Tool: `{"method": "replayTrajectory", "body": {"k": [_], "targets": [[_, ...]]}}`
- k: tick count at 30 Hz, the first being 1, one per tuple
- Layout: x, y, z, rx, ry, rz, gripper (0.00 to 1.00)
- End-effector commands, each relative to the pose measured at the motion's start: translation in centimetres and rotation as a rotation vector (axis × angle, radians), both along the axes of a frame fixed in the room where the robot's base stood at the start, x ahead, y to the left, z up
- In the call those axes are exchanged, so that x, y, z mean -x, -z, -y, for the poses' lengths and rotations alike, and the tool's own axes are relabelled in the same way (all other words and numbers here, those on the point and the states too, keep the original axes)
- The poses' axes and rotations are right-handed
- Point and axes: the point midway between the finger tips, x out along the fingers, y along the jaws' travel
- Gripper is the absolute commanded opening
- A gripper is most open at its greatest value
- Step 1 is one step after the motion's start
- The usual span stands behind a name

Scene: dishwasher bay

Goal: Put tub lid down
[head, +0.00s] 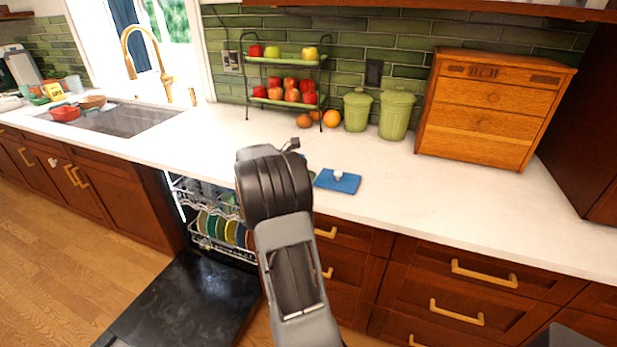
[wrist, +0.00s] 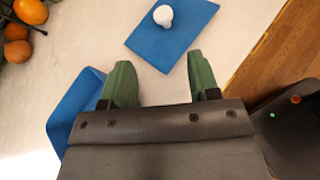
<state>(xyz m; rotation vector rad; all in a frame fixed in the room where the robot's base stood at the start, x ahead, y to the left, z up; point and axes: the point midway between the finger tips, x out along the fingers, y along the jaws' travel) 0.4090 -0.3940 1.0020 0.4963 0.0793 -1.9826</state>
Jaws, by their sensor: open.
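The tub lid (head: 345,184) is a flat blue rectangle with a white knob. It lies on the white counter, near the front edge. In the wrist view the lid (wrist: 155,42) is just beyond my fingertips, apart from them. My gripper (wrist: 162,75) has two green fingers spread apart with nothing between them. A second blue object (wrist: 75,108), perhaps the tub, is partly hidden behind the left finger and gripper body. In the head view my arm hides most of the gripper and that blue object.
The white counter (head: 440,205) is clear right of the lid. Behind are a fruit rack (head: 285,60), an orange (head: 332,118), green canisters (head: 396,113) and a wooden drawer box (head: 490,105). The open dishwasher door (head: 190,305) extends over the floor at lower left.

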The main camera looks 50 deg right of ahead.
Motion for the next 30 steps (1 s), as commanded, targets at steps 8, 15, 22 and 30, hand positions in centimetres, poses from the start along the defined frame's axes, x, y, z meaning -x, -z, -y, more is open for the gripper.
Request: {"method": "replayTrajectory", "body": {"k": [8, 15, 22, 30], "targets": [[-0.9, -0.9, -0.9, 0.002, -0.064, -0.022, 0.55], [-9.3, -6.9, -6.9, 0.114, -0.859, -0.435, 0.55], [-12.7, -8.3, -26.1, 0.643, -1.853, -1.432, 0.55], [-0.1, -0.9, -39.5, -1.043, 1.458, 1.681, 0.55]]}}
